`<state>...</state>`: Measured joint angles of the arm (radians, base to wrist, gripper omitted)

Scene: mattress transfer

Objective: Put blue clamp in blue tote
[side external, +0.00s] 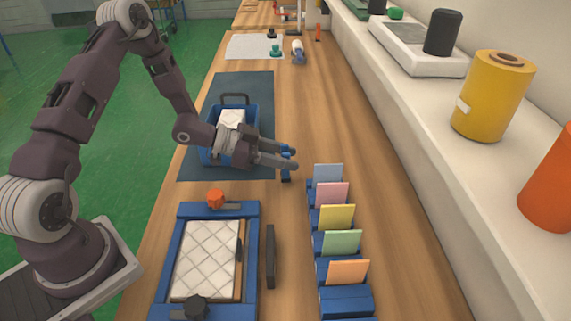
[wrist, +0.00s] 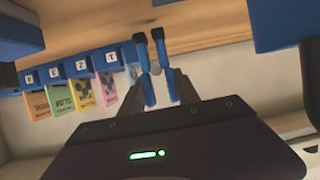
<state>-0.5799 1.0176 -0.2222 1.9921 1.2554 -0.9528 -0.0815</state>
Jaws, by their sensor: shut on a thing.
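The blue clamp (side external: 286,172) is held in my gripper (side external: 291,160), at the fingertips, and much of it is hidden in the side view. In the wrist view the blue clamp (wrist: 149,91) shows its two blue arms with black tips between my gripper's fingers (wrist: 160,78). The blue tote (side external: 206,148) sits on a dark mat, with a black handle at its far end and a white item inside. My gripper reaches across the tote, with its fingertips to the right of it. The gripper hides the tote's near right part.
A dark mat (side external: 240,84) lies under the tote. In front is a blue frame (side external: 253,250) with a quilted white pad (side external: 207,260). A row of blue holders with coloured cards (side external: 337,217) stands at the right. A ledge with spools (side external: 492,95) runs alongside.

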